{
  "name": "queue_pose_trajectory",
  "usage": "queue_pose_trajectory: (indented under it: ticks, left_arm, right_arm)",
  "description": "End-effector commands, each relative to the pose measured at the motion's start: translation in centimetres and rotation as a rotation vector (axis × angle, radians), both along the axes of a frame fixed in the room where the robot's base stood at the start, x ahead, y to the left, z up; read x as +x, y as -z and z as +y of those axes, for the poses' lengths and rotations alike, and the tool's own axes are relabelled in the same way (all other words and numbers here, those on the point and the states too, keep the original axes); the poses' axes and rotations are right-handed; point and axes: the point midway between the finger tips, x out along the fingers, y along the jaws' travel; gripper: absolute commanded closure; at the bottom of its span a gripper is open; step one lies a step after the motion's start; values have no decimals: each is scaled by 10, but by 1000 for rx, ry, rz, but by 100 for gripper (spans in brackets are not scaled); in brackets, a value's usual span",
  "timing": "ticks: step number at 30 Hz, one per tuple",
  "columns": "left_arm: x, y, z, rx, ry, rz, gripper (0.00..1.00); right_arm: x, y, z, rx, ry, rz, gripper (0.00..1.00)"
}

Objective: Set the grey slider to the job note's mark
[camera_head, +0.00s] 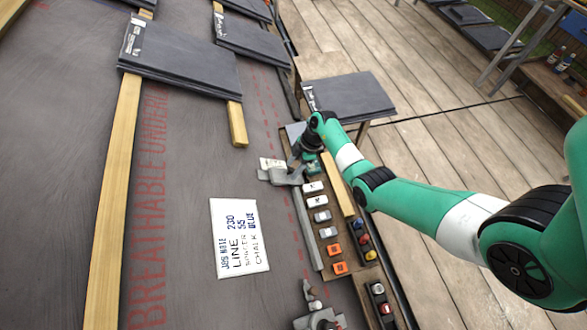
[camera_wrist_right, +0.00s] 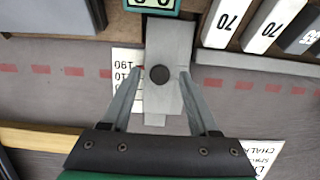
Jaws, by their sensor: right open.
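The grey slider (camera_head: 284,177) sits at the upper end of a grey rail, and in the right wrist view the grey slider (camera_wrist_right: 161,105) has a dark round knob (camera_wrist_right: 159,74). My right gripper (camera_wrist_right: 162,78) is open, with one finger on either side of the knob; contact is unclear. In the head view my right gripper (camera_head: 303,152) is over the slider's end and partly hidden. The white job note (camera_head: 240,238) lies on the dark underlay and reads line 230, spacer 55, chalk blue. A white number scale (camera_wrist_right: 126,79) is partly covered by the slider. My left gripper is not seen.
White and grey spacer blocks (camera_head: 316,201) and orange blocks (camera_head: 335,249) sit on a wooden board beside the rail (camera_head: 307,229). Slates (camera_head: 180,68) lie on battens at the upper left. A small green-framed display (camera_wrist_right: 152,4) is cut off at the wrist view's top.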

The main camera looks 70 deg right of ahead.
Motion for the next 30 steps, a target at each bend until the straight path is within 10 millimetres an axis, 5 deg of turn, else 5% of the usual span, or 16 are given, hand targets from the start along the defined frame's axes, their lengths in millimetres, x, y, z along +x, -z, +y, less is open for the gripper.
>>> queue_pose_trajectory:
  ticks: [4, 14, 30]
  left_arm:
    - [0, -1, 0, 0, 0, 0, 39]
    - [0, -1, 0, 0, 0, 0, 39]
    - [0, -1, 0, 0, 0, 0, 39]
  right_arm:
    - [0, -1, 0, 0, 0, 0, 43]
    - [0, -1, 0, 1, 0, 1, 100]
    - [0, -1, 0, 1, 0, 1, 100]
